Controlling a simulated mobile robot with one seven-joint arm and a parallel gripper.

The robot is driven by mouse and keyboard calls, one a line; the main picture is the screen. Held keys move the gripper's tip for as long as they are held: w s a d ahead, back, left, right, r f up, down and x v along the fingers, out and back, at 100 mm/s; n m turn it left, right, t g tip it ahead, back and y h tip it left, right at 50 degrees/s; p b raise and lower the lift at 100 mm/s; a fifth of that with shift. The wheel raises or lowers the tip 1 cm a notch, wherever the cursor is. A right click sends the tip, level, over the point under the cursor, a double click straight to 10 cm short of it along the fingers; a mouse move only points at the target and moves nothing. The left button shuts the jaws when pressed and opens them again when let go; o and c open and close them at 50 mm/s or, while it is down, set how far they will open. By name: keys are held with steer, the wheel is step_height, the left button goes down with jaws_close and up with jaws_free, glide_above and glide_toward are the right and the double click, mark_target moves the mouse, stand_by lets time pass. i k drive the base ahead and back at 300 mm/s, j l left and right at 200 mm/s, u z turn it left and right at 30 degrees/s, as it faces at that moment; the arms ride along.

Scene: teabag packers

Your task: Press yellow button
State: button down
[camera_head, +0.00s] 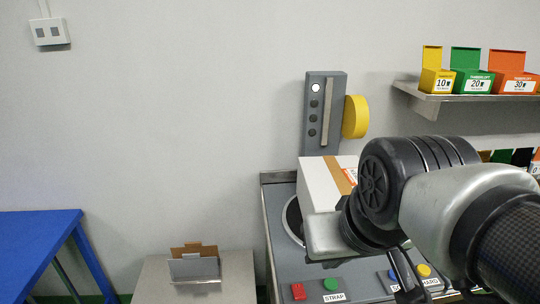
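A small round yellow button (424,270) is on the sloped grey control panel (360,289) at the lower right. A white label, partly covered, is below it. My arm comes in from the right edge, and its wrist hangs over the panel. A dark, slender part of my gripper (405,272) points down just left of the yellow button, close to it in the picture. Whether it touches the panel cannot be told. The fingers are mostly hidden, so their opening does not show.
A blue button (393,274), green button (330,284) and red button (298,291) share the panel. A white box (318,187) stands behind my wrist. A grey post (322,113) bears a large yellow disc (356,117). A shelf (440,97) holds coloured boxes. A blue table (38,225) is left.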

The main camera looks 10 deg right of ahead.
mark_target(423, 269)
steer(key=k+l+z, duration=0.15)
steer(key=z, duration=0.35)
steer(key=l+z, duration=0.3)
steer(key=z, duration=0.2)
steer(key=k+l+u, duration=0.1)
steer(key=l+u, duration=0.4)
steer(key=l, duration=0.3)
